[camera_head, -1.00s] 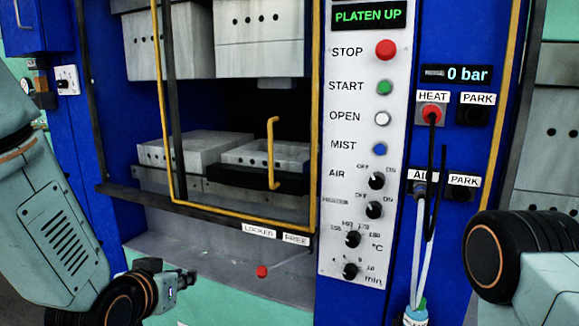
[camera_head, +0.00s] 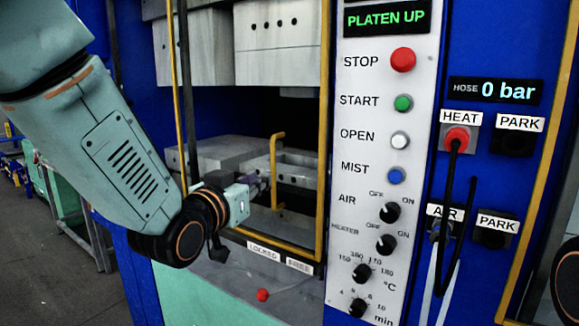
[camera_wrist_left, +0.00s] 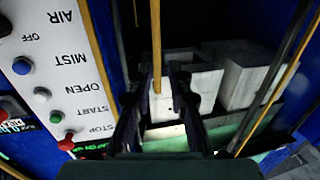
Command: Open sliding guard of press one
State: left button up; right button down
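The sliding guard of the press is a clear panel in a yellow frame (camera_head: 323,130), with an upright yellow handle (camera_head: 275,160) near its right side. The guard stands across the press opening. My left gripper (camera_head: 262,183) is just left of the handle, at its mid-height. In the left wrist view its two dark fingers (camera_wrist_left: 162,78) are apart, with a yellow bar (camera_wrist_left: 156,40) showing between or behind them; I cannot tell whether they touch it. A red-knobbed lever (camera_head: 263,295) is below the LOCKED and FREE labels (camera_head: 281,257). My right gripper is out of view.
The white control panel (camera_head: 350,215) with buttons and dials stands right of the guard. Further right, hoses hang from the HEAT and AIR ports (camera_head: 457,140). Grey platens (camera_head: 215,153) are inside the press. Open floor (camera_head: 45,240) lies at left.

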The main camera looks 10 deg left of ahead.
aim_at(272, 167)
pick_arm(q)
jog(key=w, duration=0.2)
jog(key=w+d+p, duration=0.1)
jog(key=w, duration=0.1)
jog(key=w+r, duration=0.1)
jog(key=w, duration=0.1)
jog(key=shift+w+d+r, duration=0.1)
jog(key=shift+w+d, duration=0.05)
jog(key=shift+d, duration=0.05)
jog(key=shift+w+d, duration=0.15)
jog(key=shift+w, duration=0.15)
jog(key=shift+w+f, duration=0.2)
jog(key=shift+w, duration=0.1)
jog(key=shift+s+a, duration=0.2)
jog(key=shift+a, duration=0.05)
jog(key=shift+c, duration=0.3)
jog(key=shift+s+d+r, duration=0.1)
jog(key=c, duration=0.3)
jog(key=shift+d, duration=0.1)
grip_shut()
